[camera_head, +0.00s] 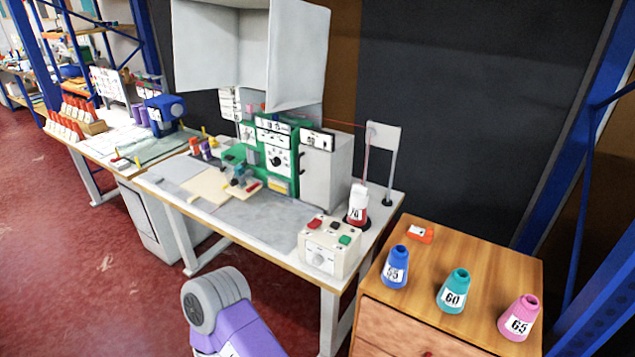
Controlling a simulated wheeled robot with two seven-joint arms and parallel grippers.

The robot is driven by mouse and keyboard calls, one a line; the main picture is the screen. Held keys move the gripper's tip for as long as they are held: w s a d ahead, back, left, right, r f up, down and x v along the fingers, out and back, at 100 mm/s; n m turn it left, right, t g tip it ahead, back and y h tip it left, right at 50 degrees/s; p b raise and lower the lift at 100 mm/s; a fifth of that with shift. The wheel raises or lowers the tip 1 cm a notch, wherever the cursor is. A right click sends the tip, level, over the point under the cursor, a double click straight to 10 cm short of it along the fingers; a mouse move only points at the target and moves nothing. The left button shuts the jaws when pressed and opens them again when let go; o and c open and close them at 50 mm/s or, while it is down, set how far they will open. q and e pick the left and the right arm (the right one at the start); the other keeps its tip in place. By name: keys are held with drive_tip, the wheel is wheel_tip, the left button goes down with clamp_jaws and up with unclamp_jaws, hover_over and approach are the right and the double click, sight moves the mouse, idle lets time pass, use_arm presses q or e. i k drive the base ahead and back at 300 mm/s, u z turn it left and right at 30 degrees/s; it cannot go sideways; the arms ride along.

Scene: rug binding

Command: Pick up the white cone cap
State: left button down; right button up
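A white cone (358,194) with a dark number label and a red band low on it stands upright on a dark base at the right end of the sewing table. It is the only white cone I see; I cannot tell whether its top is a separate cap. A red thread runs near it up to a stand. Neither of my grippers is in view. One grey and purple link of my own arm shows at the bottom, well left of the cone.
A wooden cabinet (480,262) at the right carries a blue cone (395,268), a teal cone (454,292), a pink cone (519,318) and a small orange item (420,234). A control box (330,247) stands in front of the white cone. A thread stand (389,175) rises behind it.

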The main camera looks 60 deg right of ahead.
sight(359, 197)
drive_tip(key=z, duration=0.75)
drive_tip(key=i, duration=1.1)
drive_tip(key=z, duration=1.15)
